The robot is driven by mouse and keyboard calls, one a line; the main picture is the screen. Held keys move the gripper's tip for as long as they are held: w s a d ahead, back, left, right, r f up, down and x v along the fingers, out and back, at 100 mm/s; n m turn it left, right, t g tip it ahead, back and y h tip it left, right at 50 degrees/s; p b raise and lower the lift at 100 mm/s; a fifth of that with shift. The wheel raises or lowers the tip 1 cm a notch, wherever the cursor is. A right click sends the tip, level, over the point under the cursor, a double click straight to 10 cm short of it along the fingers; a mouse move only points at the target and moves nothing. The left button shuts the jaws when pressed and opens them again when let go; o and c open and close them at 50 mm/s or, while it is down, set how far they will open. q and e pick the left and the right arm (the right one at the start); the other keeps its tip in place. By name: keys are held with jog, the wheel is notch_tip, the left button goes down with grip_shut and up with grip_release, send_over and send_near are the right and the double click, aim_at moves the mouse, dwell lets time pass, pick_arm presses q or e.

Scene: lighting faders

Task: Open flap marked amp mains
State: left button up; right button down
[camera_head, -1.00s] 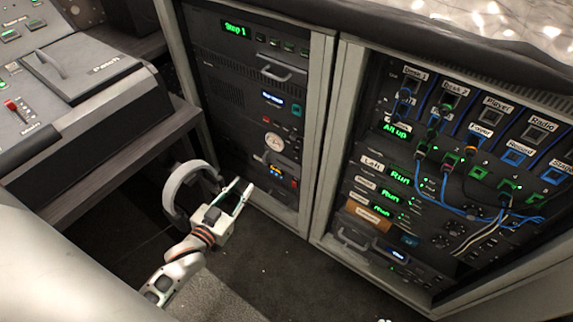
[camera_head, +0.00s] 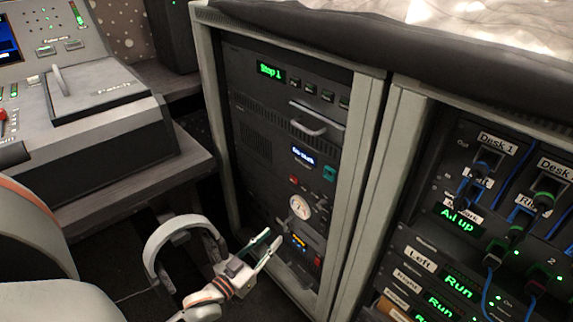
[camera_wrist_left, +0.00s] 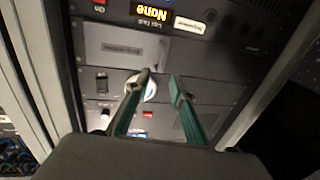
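A grey flap-like panel (camera_wrist_left: 105,45) with a small dark label shows upside down in the left wrist view, on the front of the left rack; I cannot read its label for sure. It lies between an orange display reading "None" (camera_wrist_left: 152,13) and a round white dial (camera_wrist_left: 150,91). In the head view the dial (camera_head: 299,207) and the orange display (camera_head: 299,241) are low in the left rack. My left gripper (camera_head: 273,242) is open and empty in front of this lower part, fingers pointing at the rack. One finger partly covers the dial in the wrist view. My right gripper is out of view.
A drawer handle (camera_head: 308,124) sticks out above on the left rack (camera_head: 366,125). The right rack holds blue cables (camera_head: 490,285) and green "Run" displays. A lighting desk (camera_head: 95,125) stands at left.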

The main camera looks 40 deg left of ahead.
aim_at(302, 237)
pick_arm(q)
jog(key=w+b, duration=0.1)
jog(key=w, duration=0.5)
jog(key=shift+a, duration=0.35)
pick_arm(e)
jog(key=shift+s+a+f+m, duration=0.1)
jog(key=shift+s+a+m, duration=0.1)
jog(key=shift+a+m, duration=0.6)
pick_arm(q)
jog(key=shift+w, duration=0.1)
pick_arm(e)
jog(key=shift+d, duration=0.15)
pick_arm(q)
grip_shut()
